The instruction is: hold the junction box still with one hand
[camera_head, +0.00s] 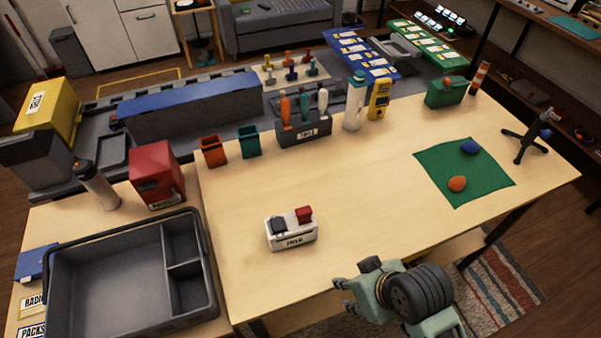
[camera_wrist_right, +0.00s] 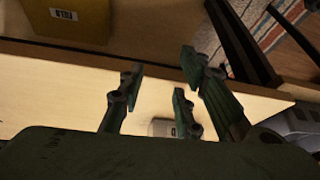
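The junction box (camera_head: 292,236) is a small white block with a label on its front. It stands upright on the wooden table, with a red part and a dark part on top. My right gripper (camera_head: 341,294) is at the table's front edge, to the right of the box and nearer to me, apart from it. In the right wrist view its fingers (camera_wrist_right: 158,90) are spread and empty. My left gripper is in neither view.
A grey divided tray (camera_head: 110,280) stands at the left. A red box (camera_head: 156,175), orange and teal cups (camera_head: 249,141) and a tool holder (camera_head: 305,130) line the back. A green mat (camera_head: 455,185) lies at the right. The table around the junction box is clear.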

